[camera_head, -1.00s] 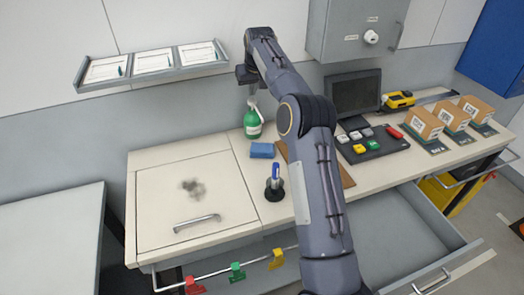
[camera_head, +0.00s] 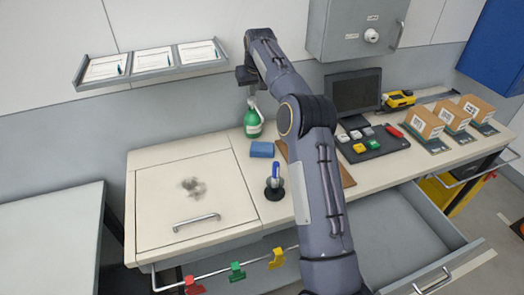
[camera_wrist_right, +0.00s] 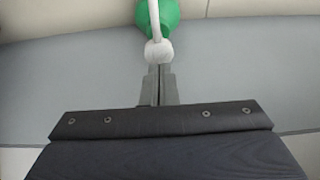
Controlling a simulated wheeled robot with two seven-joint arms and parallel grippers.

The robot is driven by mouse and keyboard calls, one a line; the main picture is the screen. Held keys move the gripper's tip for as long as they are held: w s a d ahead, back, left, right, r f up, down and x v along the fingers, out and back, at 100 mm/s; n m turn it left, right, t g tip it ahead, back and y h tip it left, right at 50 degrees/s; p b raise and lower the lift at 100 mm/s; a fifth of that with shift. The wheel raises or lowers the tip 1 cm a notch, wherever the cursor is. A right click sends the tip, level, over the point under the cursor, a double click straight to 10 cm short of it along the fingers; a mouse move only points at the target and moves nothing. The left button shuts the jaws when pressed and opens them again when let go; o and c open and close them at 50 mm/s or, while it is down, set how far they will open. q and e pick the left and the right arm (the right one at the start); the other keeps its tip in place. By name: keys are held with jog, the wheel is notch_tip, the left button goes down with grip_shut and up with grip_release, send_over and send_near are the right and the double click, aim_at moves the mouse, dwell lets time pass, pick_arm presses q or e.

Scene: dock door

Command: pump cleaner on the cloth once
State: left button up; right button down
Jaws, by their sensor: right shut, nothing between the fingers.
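The green cleaner bottle (camera_head: 253,121) with its pale pump top stands on the desk near the wall. In the right wrist view the bottle's green body (camera_wrist_right: 166,14) and white pump head (camera_wrist_right: 158,52) show just beyond my fingertips. My right gripper (camera_head: 251,91) is above the bottle, its fingers pointing down. In the wrist view the right fingers (camera_wrist_right: 159,72) are closed together, with nothing between them, at the pump head; whether they touch it I cannot tell. The blue cloth (camera_head: 262,149) lies folded on the desk in front of the bottle. My left gripper is not in view.
A blue-topped pen in a dark holder (camera_head: 274,183) stands in front of the cloth. A grey smudge (camera_head: 193,187) marks the pale panel with a handle at left. A monitor (camera_head: 354,92), a button panel (camera_head: 372,143) and boxes (camera_head: 425,122) are to the right. An open drawer (camera_head: 405,240) juts out below.

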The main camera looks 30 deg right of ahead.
jog(key=shift+f+b, duration=0.55)
jog(key=shift+f, duration=0.55)
jog(key=shift+r+p, duration=1.4)
jog(key=shift+p, duration=0.15)
